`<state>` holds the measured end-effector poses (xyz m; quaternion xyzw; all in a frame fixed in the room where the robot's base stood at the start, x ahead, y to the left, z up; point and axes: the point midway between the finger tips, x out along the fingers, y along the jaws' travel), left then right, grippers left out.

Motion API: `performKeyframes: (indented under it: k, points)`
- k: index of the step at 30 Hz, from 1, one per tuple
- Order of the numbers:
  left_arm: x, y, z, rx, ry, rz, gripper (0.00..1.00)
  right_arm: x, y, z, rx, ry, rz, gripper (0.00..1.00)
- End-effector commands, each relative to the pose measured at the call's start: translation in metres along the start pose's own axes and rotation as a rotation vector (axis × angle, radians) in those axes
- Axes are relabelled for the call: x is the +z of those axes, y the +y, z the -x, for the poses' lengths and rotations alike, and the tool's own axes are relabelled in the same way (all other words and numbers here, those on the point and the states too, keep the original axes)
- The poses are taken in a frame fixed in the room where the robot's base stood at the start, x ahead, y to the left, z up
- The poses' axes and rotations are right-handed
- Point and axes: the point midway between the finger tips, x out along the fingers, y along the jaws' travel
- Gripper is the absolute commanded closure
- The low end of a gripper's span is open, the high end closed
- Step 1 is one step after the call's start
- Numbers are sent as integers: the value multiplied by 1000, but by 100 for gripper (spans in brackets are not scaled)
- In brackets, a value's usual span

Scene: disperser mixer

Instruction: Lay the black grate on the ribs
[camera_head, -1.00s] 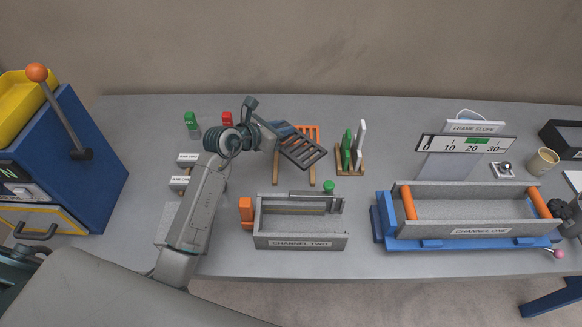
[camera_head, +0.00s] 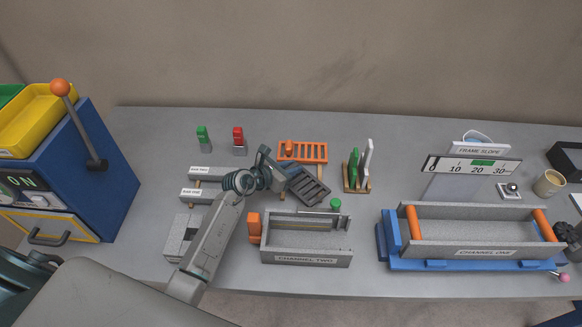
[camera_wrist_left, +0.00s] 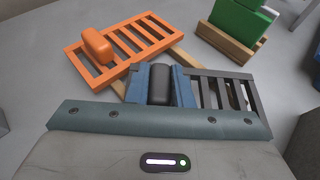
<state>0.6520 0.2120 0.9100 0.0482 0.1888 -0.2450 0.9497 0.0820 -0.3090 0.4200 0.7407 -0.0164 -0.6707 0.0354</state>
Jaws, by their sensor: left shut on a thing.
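My left gripper (camera_head: 284,180) is shut on the black grate (camera_head: 313,190), a slatted dark panel. The grate is held tilted, behind the grey CHANNEL TWO trough (camera_head: 335,246) in the head view. In the left wrist view, the blue fingers (camera_wrist_left: 160,84) close on the dark handle of the black grate (camera_wrist_left: 237,91), whose slats show at right. I cannot clearly make out the ribs. My right gripper is not in view.
The orange grate (camera_head: 312,152) lies just behind the black grate, on wooden strips. A wooden rack (camera_head: 356,187) with green and white plates stands to the right. An orange block (camera_head: 254,225) is at the trough's left end. CHANNEL ONE (camera_head: 480,235) is farther right.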

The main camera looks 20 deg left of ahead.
Motion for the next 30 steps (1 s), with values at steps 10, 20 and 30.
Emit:
performKeyframes:
  k: [10,20,30]
  points:
    - [-7,0,-3,0,0,0,60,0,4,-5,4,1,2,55]
    - [-4,0,-2,0,0,0,58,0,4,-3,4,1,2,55]
    - [-3,1,45,2,2,-6,58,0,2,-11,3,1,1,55]
